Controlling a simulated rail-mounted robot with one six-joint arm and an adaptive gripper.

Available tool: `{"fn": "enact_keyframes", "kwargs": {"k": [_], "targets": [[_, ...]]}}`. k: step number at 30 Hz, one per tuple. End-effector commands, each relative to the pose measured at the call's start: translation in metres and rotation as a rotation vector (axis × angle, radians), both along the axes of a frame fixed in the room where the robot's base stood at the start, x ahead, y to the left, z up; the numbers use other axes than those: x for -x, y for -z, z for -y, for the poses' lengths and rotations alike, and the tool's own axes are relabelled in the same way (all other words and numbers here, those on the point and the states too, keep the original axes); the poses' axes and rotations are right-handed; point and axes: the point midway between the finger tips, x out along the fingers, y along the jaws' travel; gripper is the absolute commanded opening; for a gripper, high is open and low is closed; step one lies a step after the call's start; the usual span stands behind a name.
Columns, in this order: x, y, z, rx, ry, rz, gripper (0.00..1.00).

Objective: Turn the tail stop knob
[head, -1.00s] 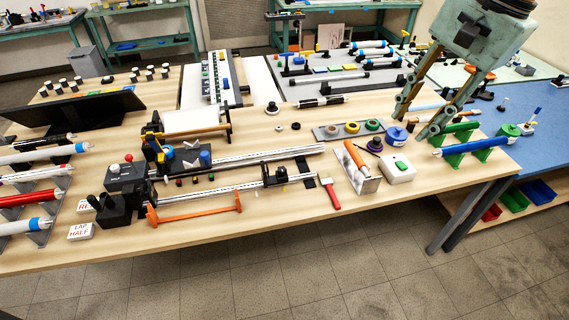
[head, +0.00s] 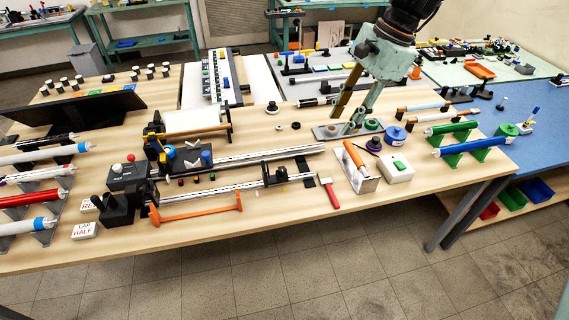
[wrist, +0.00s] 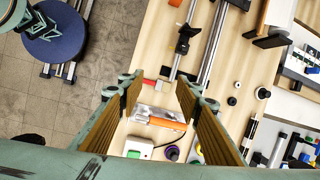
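A small black block (head: 281,175), which looks like the tail stop, sits near the right end of the front metal rail (head: 225,189). It also shows as a dark fitting in the wrist view (wrist: 184,38). Its knob is too small to tell apart. My gripper (head: 345,124) is open and empty.
A red-handled tool (head: 330,194) lies right of the rail end. An orange bow-shaped frame (head: 196,211) lies in front. Blue and green tubes (head: 475,147) rest on stands at the right.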

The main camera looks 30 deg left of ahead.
Motion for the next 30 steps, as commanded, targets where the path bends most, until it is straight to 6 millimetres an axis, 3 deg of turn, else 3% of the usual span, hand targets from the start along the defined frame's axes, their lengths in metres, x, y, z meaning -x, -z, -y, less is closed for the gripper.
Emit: {"fn": "enact_keyframes", "kwargs": {"k": [18,24,30], "targets": [[-0.01,0.092,-0.106,0.018,0.109,-0.136,0.32],[-0.008,0.112,-0.127,0.024,0.135,-0.164,0.32],[-0.007,0.12,-0.134,0.027,0.144,-0.174,0.32]]}}
